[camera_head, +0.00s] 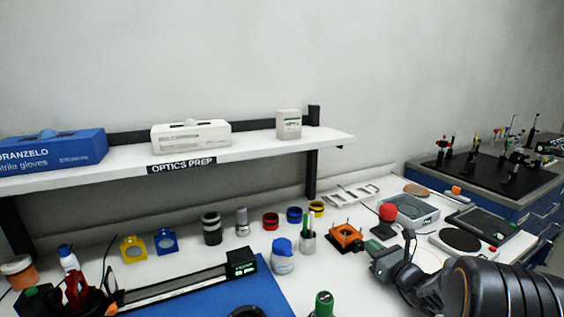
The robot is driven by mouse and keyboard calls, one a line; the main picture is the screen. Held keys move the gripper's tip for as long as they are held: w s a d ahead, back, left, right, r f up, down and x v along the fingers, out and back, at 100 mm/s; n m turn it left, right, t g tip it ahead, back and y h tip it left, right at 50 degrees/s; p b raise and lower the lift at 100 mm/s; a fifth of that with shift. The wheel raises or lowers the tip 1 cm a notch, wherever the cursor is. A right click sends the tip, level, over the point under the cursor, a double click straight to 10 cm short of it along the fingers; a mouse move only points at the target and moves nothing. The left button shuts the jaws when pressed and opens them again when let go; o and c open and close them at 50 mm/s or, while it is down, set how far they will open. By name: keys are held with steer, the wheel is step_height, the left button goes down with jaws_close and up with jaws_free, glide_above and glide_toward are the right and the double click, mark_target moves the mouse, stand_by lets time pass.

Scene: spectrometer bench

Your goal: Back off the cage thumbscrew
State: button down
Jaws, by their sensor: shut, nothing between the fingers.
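An orange square frame (346,232), which looks like the cage, stands on the white bench right of centre, with small dark parts on it. I cannot make out the thumbscrew for certain; it is too small or hidden near my gripper. My gripper (371,247) reaches in from the lower right, its tip just right of the orange frame. The fingers look shut with nothing held. I cannot tell whether they touch the frame.
A red ball on a dark base (388,212) stands just behind my gripper. A white pot with a blue lid (283,261) and a cup of pens (308,241) stand to the left. A shelf (250,143) with boxes hangs above. A blue mat (215,299) lies in front.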

steer(key=shift+a+b, duration=0.75)
steer(key=shift+b, duration=0.35)
steer(key=shift+s+a, duration=0.2)
stand_by(0.6)
steer(key=shift+r, duration=0.1)
steer(key=shift+w+r, duration=0.1)
steer(key=shift+r, duration=0.25)
steer(key=shift+s+a+n, duration=0.3)
steer(key=shift+s+a, duration=0.3)
steer(key=shift+s, duration=0.25)
steer(key=s+d, duration=0.2)
steer(key=d, duration=0.1)
steer(key=shift+f, duration=0.15)
steer(key=shift+v, duration=0.75)
steer(key=shift+p, duration=0.5)
